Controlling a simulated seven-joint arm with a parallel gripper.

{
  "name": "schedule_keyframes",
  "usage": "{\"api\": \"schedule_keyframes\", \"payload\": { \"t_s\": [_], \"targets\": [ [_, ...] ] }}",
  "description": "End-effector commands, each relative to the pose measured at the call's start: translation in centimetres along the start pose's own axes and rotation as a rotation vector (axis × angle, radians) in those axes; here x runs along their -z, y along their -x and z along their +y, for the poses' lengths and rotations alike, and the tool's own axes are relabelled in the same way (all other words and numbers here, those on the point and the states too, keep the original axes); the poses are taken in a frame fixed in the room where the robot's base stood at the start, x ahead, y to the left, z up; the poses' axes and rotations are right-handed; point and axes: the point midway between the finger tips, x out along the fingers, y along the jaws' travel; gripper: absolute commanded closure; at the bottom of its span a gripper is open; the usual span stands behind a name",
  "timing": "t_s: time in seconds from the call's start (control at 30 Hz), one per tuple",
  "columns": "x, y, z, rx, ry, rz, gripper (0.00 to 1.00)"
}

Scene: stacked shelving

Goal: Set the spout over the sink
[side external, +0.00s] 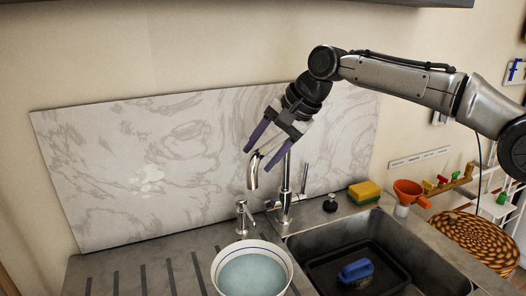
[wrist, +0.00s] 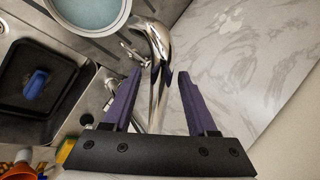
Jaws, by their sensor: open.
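The chrome spout (side external: 253,172) is the curved arm of a tap behind the sink. Its outlet points down left of the sink, towards the drainboard side near the bowl. The tap's column (side external: 285,190) stands upright at the back of the counter. The sink (side external: 330,240) is the steel basin at the right, also in the wrist view (wrist: 92,115). My gripper (side external: 258,148) is open, with purple fingers pointing down at the spout. In the wrist view, the spout (wrist: 158,65) runs between and beyond the open fingers (wrist: 158,75). I cannot tell whether they touch it.
A bowl (side external: 252,270) of bluish liquid stands on the drainboard, left of the sink. A black tray (side external: 318,272) with a blue brush (side external: 356,270) lies in the sink. A soap dispenser (side external: 241,215), sponge (side external: 364,191) and orange funnel (side external: 408,190) stand nearby. The marble backsplash (side external: 130,165) is close behind.

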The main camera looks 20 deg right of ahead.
Motion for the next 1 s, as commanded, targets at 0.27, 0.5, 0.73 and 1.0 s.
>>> {"api": "schedule_keyframes", "payload": {
  "t_s": [0.27, 0.5, 0.73, 1.0],
  "targets": [
    [0.01, 0.04, 0.0, 0.0, 0.0, 0.0, 0.72],
    [0.02, 0.06, 0.0, 0.0, -0.001, 0.0, 1.0],
    [0.03, 0.07, 0.0, 0.0, -0.001, 0.0, 1.0],
    [0.04, 0.08, -0.01, 0.0, -0.001, 0.001, 1.0]
  ]
}}
